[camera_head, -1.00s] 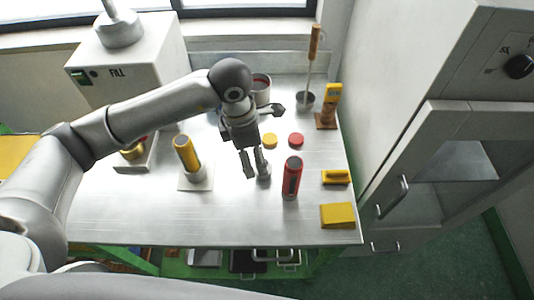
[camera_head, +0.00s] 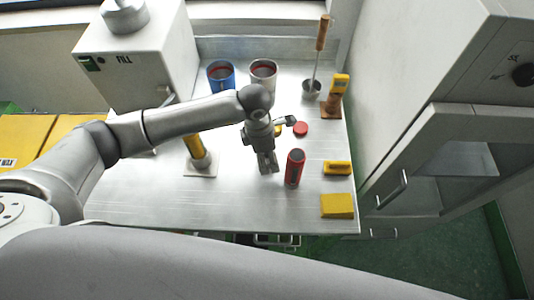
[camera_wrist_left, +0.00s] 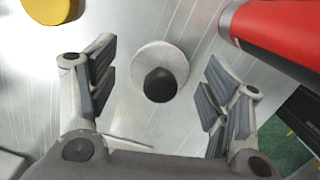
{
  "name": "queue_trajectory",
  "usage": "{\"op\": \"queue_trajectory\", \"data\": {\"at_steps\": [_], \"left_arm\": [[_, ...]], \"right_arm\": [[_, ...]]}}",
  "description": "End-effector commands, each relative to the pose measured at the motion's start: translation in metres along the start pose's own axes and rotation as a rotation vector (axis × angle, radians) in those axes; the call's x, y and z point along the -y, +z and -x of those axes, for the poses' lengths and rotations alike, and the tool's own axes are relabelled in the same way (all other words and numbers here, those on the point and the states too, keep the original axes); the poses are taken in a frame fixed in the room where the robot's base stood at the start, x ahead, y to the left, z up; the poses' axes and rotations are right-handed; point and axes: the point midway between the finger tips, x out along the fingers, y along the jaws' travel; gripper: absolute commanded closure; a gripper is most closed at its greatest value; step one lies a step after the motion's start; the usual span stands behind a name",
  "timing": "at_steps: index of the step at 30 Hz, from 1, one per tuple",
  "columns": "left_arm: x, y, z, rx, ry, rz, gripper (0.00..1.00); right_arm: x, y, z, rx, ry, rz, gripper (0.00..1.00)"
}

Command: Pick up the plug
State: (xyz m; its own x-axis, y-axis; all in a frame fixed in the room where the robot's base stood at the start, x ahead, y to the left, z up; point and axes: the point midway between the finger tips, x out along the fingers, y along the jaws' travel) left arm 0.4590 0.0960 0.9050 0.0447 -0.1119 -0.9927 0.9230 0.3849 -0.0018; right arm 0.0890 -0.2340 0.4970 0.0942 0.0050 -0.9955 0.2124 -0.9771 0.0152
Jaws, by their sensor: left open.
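In the left wrist view, the plug is likely the pale round disc with a black knob (camera_wrist_left: 160,75) on the metal table. It lies between the two spread fingers of my left gripper (camera_wrist_left: 158,88), with space on both sides. In the head view, my left gripper (camera_head: 267,168) points down over the table, just left of the red cylinder, and mostly hides the plug. My left gripper is open and empty. My right gripper is not in view.
The upright red cylinder (camera_head: 294,168) stands close to the right of my left gripper; it also shows in the left wrist view (camera_wrist_left: 280,35). A red disc (camera_head: 301,129) lies behind. Yellow blocks (camera_head: 337,205) line the right edge. The table's front is clear.

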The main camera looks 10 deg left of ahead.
Motion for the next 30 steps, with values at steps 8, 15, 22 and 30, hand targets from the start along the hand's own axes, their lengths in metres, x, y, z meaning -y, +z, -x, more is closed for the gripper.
{"op": "queue_trajectory", "data": {"at_steps": [8, 15, 22, 30], "left_arm": [[0.0, -0.001, -0.014, 0.0, 0.001, 0.0, 0.28], [-0.001, -0.001, -0.013, 0.0, 0.001, 0.0, 0.45], [-0.001, -0.001, -0.013, 0.0, 0.001, 0.0, 0.74], [-0.001, 0.0, -0.013, 0.0, 0.002, 0.001, 0.79]], "right_arm": [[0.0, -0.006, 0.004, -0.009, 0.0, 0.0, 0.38], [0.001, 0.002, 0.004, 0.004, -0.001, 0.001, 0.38], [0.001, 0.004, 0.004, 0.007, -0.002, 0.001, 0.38], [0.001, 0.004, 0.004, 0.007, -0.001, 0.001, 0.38]]}}
